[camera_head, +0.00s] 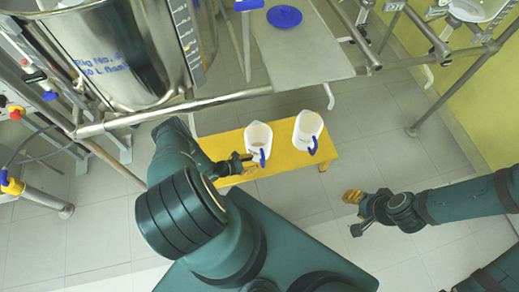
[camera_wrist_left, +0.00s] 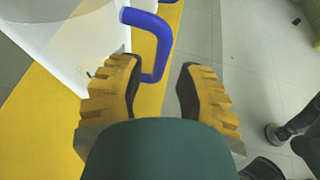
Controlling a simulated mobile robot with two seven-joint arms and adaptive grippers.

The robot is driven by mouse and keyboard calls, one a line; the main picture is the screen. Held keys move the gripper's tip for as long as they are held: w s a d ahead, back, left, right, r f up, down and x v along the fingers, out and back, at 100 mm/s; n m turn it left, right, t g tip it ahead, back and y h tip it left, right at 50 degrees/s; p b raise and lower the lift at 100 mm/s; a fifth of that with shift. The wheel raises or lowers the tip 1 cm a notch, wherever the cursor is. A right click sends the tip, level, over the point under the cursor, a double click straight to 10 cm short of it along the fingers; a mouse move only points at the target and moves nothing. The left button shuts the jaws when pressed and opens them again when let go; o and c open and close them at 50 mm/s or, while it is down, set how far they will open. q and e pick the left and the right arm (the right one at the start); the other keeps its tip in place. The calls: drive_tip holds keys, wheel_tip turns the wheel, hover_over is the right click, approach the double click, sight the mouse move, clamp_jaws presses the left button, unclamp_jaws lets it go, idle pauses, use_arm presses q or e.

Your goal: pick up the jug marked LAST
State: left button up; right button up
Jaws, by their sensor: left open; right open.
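Two white jugs with blue handles stand on a yellow bench: a left jug (camera_head: 258,135) and a right jug (camera_head: 307,127). I cannot read a LAST mark on either. My left gripper (camera_head: 246,164) is open at the near side of the left jug. In the left wrist view, a jug's white wall (camera_wrist_left: 75,35) fills the upper left. Its blue handle (camera_wrist_left: 163,40) reaches down between the spread yellow fingers of my left gripper (camera_wrist_left: 160,86), nearer the left finger. My right gripper (camera_head: 353,198) is open and empty over the floor, right of the bench.
The yellow bench (camera_head: 285,165) has bare room along its front edge. A steel vessel (camera_head: 115,55) and a metal rail (camera_head: 200,103) stand behind and left. A grey shelf (camera_head: 300,50) with a blue lid (camera_head: 284,16) is behind the jugs.

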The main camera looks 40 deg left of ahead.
sight(263, 161)
use_arm(q)
drive_tip(key=shift+b+x, duration=0.6)
drive_tip(key=shift+x, duration=2.45)
drive_tip(key=shift+d+r, duration=0.1)
drive_tip(key=shift+d, duration=0.05)
clamp_jaws()
